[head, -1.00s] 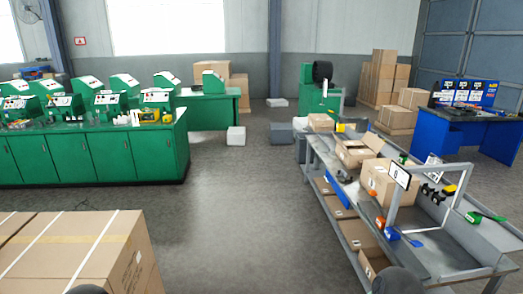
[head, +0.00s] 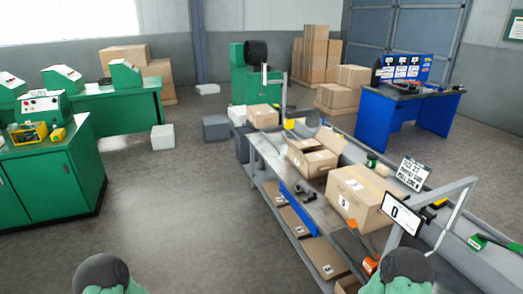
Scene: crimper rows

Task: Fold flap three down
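An open cardboard box (head: 305,162) stands on the grey workbench (head: 268,147). One of its flaps (head: 330,139) sticks up at the back right, and other flaps lean outward at the front. I cannot tell which flap is number three. A closed-looking, taped cardboard box (head: 352,202) stands nearer on the same bench. Neither gripper is in view. Only rounded dark and green parts of my own arms show at the bottom edge.
A smaller box (head: 263,115) sits at the bench's far end. Flat boxes (head: 322,254) lie on the lower shelf. The floor left of the bench is clear.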

